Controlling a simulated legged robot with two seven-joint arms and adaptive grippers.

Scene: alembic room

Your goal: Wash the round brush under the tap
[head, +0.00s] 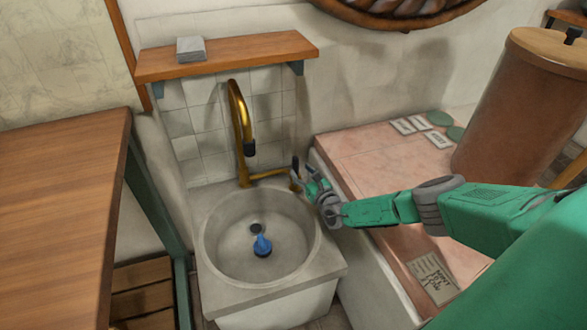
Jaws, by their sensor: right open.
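The round brush (262,245), with a blue handle and a dark base, stands in the round stone sink (212,245), just in front of the drain. The brass tap (236,105) rises behind the sink, its dark nozzle hanging over the back of the basin. No water stream shows. My right gripper (297,178) is open at the back right of the sink, close to the tap's dark lever (295,163). I cannot tell whether it touches the lever. The brush is apart from the gripper. My left gripper is not in view.
A wooden shelf (230,56) with a grey block (191,49) is above the tap. A wooden table (60,190) stands at left. At right, a pink-topped counter (375,155) carries cards, green discs and a large brown cylinder (515,110).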

